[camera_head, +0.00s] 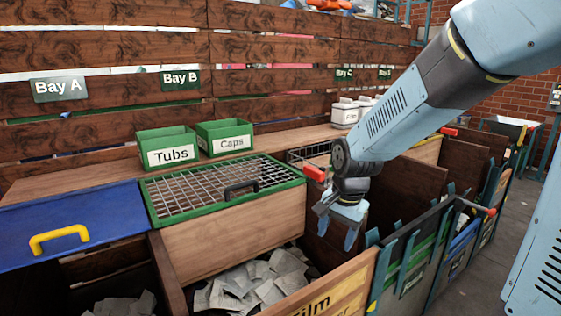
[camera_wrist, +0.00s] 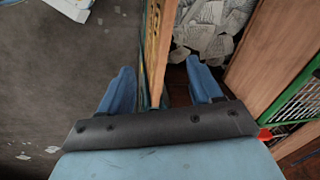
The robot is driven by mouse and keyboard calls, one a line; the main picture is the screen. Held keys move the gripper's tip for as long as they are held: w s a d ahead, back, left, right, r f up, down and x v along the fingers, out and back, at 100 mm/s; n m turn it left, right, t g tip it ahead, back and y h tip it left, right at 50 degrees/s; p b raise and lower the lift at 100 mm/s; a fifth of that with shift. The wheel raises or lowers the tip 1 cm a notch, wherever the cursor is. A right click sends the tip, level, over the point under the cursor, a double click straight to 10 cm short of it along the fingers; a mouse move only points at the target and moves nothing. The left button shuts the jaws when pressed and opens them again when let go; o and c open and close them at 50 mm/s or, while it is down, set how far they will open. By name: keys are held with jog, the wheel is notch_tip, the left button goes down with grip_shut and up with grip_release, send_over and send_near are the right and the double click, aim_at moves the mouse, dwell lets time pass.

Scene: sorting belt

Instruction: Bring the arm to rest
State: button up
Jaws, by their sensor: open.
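My arm reaches in from the upper right in the head view and bends down at the wrist.
A green mesh lid (camera_head: 225,190) and a blue lid (camera_head: 75,222) with a yellow handle cover bins at left. Green boxes marked Tubs (camera_head: 168,148) and Caps (camera_head: 225,138) stand on the shelf. Pale scraps (camera_head: 250,285) fill an open bin.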

jog(key=s+d+r+n+t, duration=0.2)
jog(key=s+d+r+n, duration=0.1)
jog(key=s+d+r, duration=0.2)
jog(key=s+d+r+n+t+h, duration=0.1)
jog(key=s+d+r+n, duration=0.3)
jog(key=s+r, duration=0.5)
jog(key=shift+s+d+n+t, duration=0.25)
jog(key=shift+d+n+t, duration=0.05)
jog(key=shift+d+t, duration=0.2)
